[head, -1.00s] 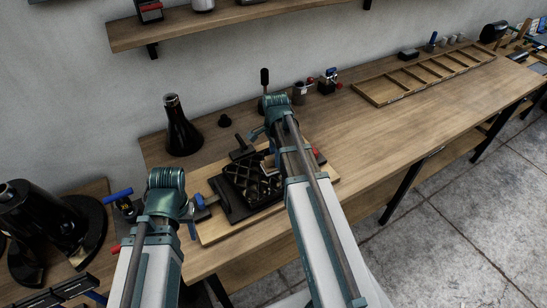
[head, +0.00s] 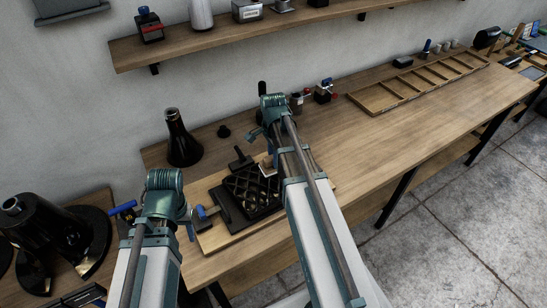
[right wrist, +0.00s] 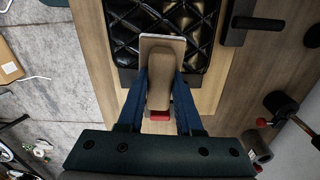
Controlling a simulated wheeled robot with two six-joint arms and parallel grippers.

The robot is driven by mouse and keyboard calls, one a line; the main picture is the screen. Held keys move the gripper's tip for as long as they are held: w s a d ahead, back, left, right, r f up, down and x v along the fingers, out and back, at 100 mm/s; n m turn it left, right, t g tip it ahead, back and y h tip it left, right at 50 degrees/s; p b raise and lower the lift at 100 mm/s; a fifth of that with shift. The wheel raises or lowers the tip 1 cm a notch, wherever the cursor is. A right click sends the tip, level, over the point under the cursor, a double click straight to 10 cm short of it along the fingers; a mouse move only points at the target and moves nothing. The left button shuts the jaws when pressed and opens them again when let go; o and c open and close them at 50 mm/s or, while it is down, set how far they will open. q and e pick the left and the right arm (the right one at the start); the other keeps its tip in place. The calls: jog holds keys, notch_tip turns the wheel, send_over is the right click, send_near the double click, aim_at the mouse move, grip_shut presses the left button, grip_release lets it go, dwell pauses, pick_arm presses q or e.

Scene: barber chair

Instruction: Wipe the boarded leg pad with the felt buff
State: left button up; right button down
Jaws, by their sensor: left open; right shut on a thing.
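The leg pad (head: 252,192) is black and quilted, lying on a pale wooden board (head: 215,240) on the bench. The pad also shows at the top of the right wrist view (right wrist: 205,38). My right gripper (right wrist: 160,92) is shut on the felt buff (right wrist: 170,66), a tan grip with a pale flat plate at its far end. The plate overlaps the pad's near part in that view; I cannot tell whether they touch. In the head view my right arm partly hides the buff (head: 266,164). My left gripper (head: 190,228) is open and empty left of the board, partly hidden by its arm.
A black cone-shaped bottle (head: 183,140) stands behind the board. A blue-ended clamp-like part (head: 206,211) is at the board's left. A wooden compartment frame (head: 420,84) lies further right, with clear bench before it. A shelf (head: 235,38) with small items hangs above.

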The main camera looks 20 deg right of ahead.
jog(key=shift+r, duration=0.1)
notch_tip(320, 180, up, 3)
jog(key=p, duration=0.3)
dwell(0.4)
